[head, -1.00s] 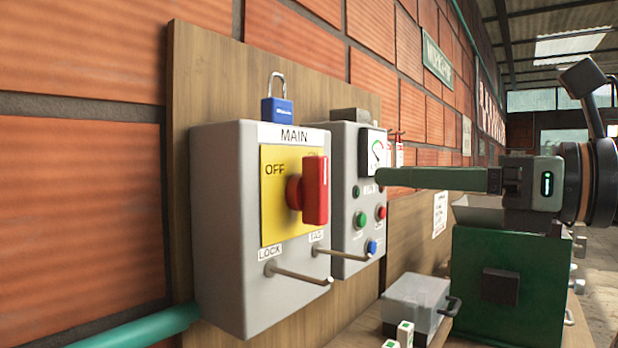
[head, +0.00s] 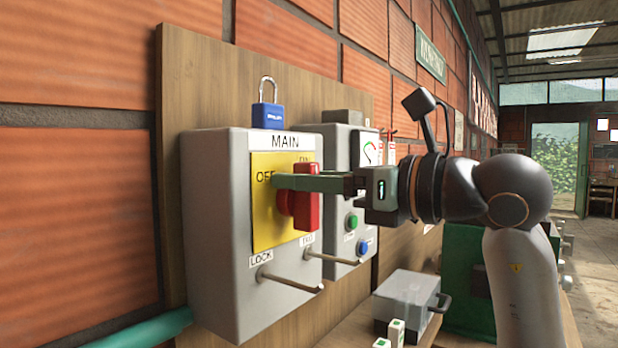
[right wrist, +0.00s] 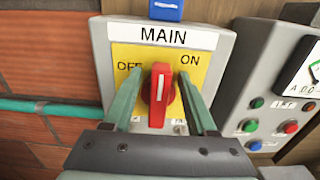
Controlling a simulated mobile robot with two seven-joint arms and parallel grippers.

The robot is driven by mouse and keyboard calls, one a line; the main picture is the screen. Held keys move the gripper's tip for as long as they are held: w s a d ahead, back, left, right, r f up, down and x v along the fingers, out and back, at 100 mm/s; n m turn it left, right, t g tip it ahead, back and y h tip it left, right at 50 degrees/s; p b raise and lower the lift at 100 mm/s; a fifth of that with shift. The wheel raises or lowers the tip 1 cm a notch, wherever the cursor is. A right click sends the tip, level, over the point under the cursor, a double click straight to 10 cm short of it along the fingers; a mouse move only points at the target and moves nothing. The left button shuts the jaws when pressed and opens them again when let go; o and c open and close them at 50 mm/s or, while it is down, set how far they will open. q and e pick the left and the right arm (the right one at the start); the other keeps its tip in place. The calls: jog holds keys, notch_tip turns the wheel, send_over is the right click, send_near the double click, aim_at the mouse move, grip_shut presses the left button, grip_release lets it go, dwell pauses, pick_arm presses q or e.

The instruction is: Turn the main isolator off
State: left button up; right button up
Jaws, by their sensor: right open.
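The main isolator is a grey box (head: 212,230) marked MAIN with a yellow plate (head: 264,222) lettered OFF and ON. Its red handle (head: 306,208) stands upright on the plate and also shows in the right wrist view (right wrist: 158,92), between the two words. My right gripper (head: 290,182) is open in front of the plate. In the right wrist view its fingers (right wrist: 160,88) lie either side of the handle, with a gap to each side; I cannot tell whether either touches. My left gripper is not in view.
A blue padlock (head: 268,114) stands on top of the box. Two pegs marked LOCK (head: 291,281) and TAG (head: 345,257) stick out below the plate. A second grey panel with buttons (head: 350,222) is to the right.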

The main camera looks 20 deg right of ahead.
jog(key=c, duration=0.8)
jog(key=shift+f, duration=0.15)
grip_shut()
